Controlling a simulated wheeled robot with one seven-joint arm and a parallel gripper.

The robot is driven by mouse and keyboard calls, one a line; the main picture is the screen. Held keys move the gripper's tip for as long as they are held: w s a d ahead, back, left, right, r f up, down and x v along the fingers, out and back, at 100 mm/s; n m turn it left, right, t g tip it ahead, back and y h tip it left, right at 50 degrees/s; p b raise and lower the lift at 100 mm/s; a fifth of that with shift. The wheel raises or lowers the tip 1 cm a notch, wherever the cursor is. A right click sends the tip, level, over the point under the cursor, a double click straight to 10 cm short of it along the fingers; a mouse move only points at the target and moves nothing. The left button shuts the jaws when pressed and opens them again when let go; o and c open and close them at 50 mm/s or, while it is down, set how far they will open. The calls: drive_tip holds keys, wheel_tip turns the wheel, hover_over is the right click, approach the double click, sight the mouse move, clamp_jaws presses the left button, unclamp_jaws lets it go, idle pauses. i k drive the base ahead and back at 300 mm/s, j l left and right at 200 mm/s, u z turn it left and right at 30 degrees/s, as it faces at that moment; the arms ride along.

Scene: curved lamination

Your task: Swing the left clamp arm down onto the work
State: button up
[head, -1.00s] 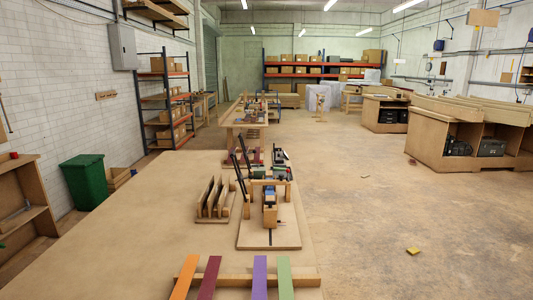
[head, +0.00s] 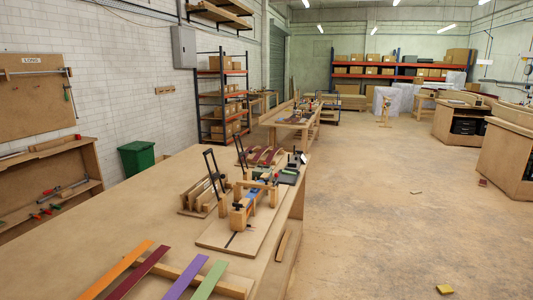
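The bending jig stands on a pale base board (head: 216,237) on the long bench. It has wooden blocks (head: 238,216) and a blue part (head: 252,188). A black clamp arm (head: 214,172), the left one, stands raised and tilted at the jig's left side, clear of the work. A second black arm (head: 240,152) also stands raised, farther back. The details where the arms meet the jig are too small to tell. My gripper is not in view.
The bench (head: 120,200) has free room at left. A slotted wooden rack (head: 200,196) stands left of the jig. Orange (head: 117,268), maroon, purple and green strips lie in front on a wooden bar. Open floor (head: 380,230) lies right of the bench.

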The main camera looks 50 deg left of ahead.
sight(217, 175)
drive_tip(key=i+l+u, duration=0.15)
drive_tip(key=i, duration=0.3)
drive_tip(key=i+l+u, duration=0.15)
drive_tip(key=i+l, duration=0.2)
drive_tip(key=i, duration=0.15)
drive_tip(key=i+j+u, duration=0.15)
drive_tip(key=i+u, duration=0.7)
drive_tip(key=i+l+u, duration=0.2)
drive_tip(key=i+u, duration=0.2)
drive_tip(key=i, duration=0.15)
drive_tip(key=i+j+u, duration=0.1)
drive_tip(key=u, duration=0.35)
drive_tip(key=i+u, duration=0.4)
drive_tip(key=i+l+u, duration=0.1)
drive_tip(key=u, duration=0.35)
drive_tip(key=i+l+u, duration=0.1)
drive_tip(key=u, duration=0.3)
drive_tip(key=i+u, duration=0.3)
drive_tip(key=i+l+u, duration=0.1)
drive_tip(key=u, duration=0.2)
